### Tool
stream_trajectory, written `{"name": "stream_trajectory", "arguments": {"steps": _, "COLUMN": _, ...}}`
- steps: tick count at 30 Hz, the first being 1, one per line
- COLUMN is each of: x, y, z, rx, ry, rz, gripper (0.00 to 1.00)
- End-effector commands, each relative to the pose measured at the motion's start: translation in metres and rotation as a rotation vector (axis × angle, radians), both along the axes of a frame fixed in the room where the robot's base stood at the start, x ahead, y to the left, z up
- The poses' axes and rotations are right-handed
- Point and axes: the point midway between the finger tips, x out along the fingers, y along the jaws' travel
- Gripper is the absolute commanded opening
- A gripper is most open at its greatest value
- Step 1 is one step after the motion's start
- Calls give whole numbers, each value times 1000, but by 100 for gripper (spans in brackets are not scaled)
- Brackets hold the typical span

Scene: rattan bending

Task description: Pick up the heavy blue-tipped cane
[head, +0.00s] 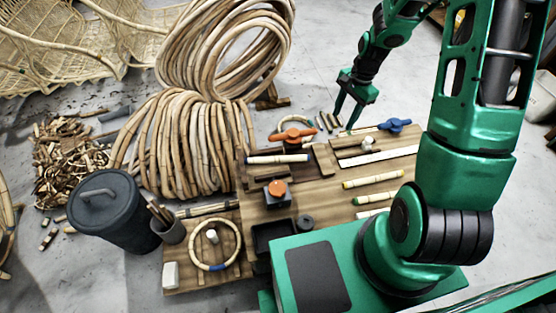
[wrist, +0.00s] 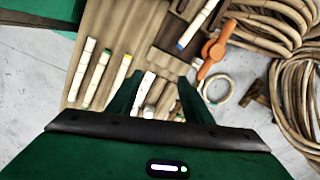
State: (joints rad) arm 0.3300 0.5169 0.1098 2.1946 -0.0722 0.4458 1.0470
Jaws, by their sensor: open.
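A pale straight cane (head: 278,158) with dark blue ends lies on the dark wooden block at the left of the workbench. It also shows in the wrist view (wrist: 198,25), with its blue tip pointing down-left. My gripper (head: 345,121) is open and hangs above the far side of the bench, to the right of and beyond this cane. In the wrist view my open fingers (wrist: 160,85) have pale rod-like pieces below them. The blue-tipped cane lies outside the fingers, up and to the right. I cannot tell the cane's weight.
Yellow-tipped (head: 372,180) and green-tipped (head: 378,198) canes lie at the right of the bench (head: 325,205). An orange-handled clamp (head: 292,135) stands close beyond the blue-tipped cane. A blue-handled clamp (head: 396,125) is at the far right. Large cane coils (head: 180,145) stand left.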

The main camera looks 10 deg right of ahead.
Motion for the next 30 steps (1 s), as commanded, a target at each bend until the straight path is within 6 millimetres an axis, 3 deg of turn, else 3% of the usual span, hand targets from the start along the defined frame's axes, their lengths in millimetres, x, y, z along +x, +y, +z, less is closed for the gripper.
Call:
{"name": "stream_trajectory", "arguments": {"steps": 1, "x": 6, "y": 7, "z": -18, "rx": 21, "ry": 7, "rz": -30, "gripper": 46}}
{"name": "stream_trajectory", "arguments": {"steps": 9, "x": 36, "y": 48, "z": -96, "rx": 136, "ry": 23, "rz": -226, "gripper": 46}}
{"name": "stream_trajectory", "arguments": {"steps": 15, "x": 49, "y": 77, "z": -144, "rx": 219, "ry": 44, "rz": -369, "gripper": 46}}
{"name": "stream_trajectory", "arguments": {"steps": 30, "x": 58, "y": 111, "z": -202, "rx": 279, "ry": 64, "rz": -474, "gripper": 46}}
